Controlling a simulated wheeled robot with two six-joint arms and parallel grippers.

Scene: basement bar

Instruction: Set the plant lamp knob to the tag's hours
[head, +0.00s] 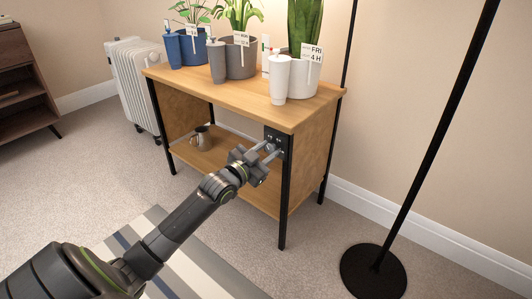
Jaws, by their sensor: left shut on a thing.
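The dark control panel (285,141) is on the front right corner of the wooden plant stand, with small light marks on it. My left gripper (268,149) reaches up to the panel and is shut on the knob, which its fingers mostly hide. The knob's setting cannot be read. A white tag (314,54) on the white pot (306,80) at the right reads "FRI" and "4 H". A second tag (241,39) is on the grey pot and a third tag (191,30) on the blue pot; their hours are too small to read surely. My right gripper is not in view.
The stand (225,88) has a lower shelf with a metal jug (201,138). Small bottles stand before the pots. Carpet lies clear between stand and base.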

